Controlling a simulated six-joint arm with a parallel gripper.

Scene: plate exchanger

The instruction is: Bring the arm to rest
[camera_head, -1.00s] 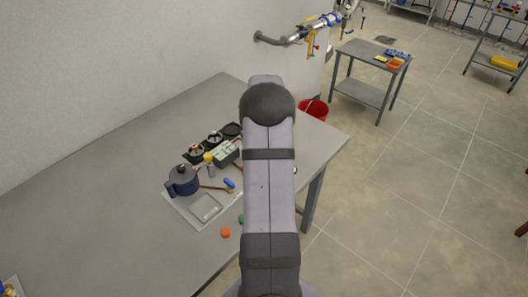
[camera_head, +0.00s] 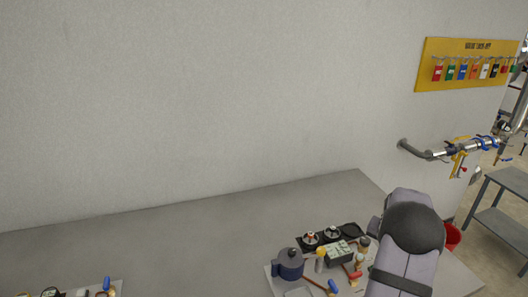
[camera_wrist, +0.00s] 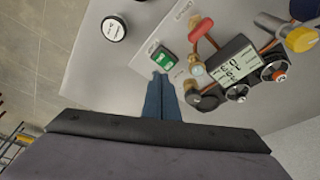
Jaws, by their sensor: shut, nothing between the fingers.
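My gripper (camera_wrist: 161,78) shows in the wrist view as two blue fingers pressed together with nothing between them. It is over the grey table (camera_wrist: 92,70), its tips just below a small green block (camera_wrist: 162,57) in the picture. I cannot tell whether they touch it. In the head view my arm rises at the lower right, over the right end of the table (camera_head: 190,240), and hides the gripper.
A board of fittings stands near my arm, with a dark blue pot (camera_head: 289,266), a grey-green box (camera_head: 340,252) and a red-handled part (camera_wrist: 200,30). A white round disc (camera_wrist: 113,28) lies nearby. A wall pipe (camera_head: 430,152) is behind right. The table's left is mostly bare.

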